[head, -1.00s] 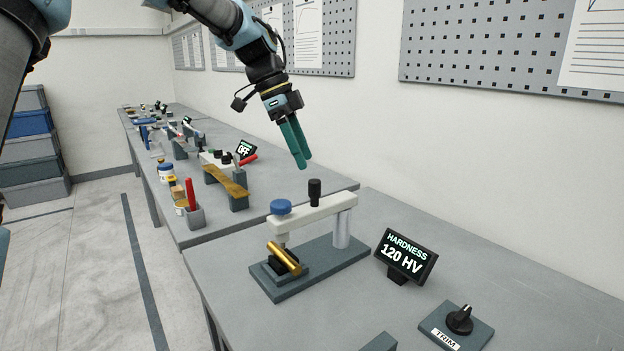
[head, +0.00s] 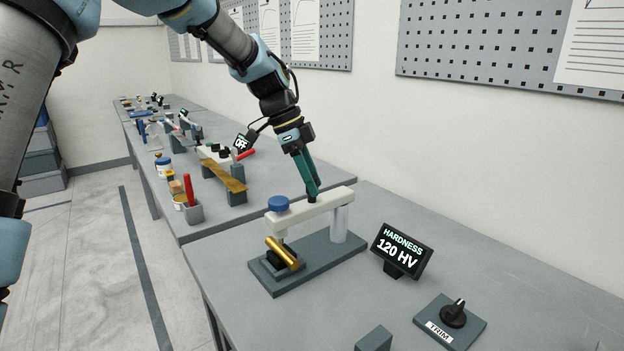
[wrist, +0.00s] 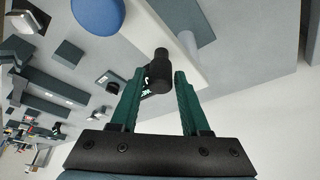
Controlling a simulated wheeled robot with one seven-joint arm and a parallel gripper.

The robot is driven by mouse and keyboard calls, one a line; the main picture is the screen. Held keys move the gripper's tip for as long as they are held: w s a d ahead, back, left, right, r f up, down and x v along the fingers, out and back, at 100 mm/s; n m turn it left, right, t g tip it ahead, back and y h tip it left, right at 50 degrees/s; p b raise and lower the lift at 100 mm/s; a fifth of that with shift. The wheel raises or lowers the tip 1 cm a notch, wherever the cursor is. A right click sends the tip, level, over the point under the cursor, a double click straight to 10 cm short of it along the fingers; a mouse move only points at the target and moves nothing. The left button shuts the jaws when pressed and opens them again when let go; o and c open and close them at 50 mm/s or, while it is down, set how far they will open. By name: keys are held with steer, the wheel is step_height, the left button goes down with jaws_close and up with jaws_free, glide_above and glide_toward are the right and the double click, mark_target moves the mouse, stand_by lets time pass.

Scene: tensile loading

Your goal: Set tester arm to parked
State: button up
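The hardness tester stands on the near bench. Its white arm (head: 325,203) runs level from the post (head: 339,224) to the blue knob (head: 278,203), over a brass cylinder (head: 282,253) on the dark stage. My gripper (head: 313,193) is lowered onto the arm's black handle, which it mostly hides in the head view. In the wrist view the green fingers (wrist: 158,88) are apart, with the black handle (wrist: 159,70) between their tips. Gaps show beside the handle, so the fingers do not appear to grip it.
A display (head: 401,250) reading "HARDNESS 120 HV" stands right of the tester. A TRIM dial (head: 452,315) is at the front right. Bare bench lies around the tester base.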

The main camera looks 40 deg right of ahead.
jaws_close()
stand_by(1.1)
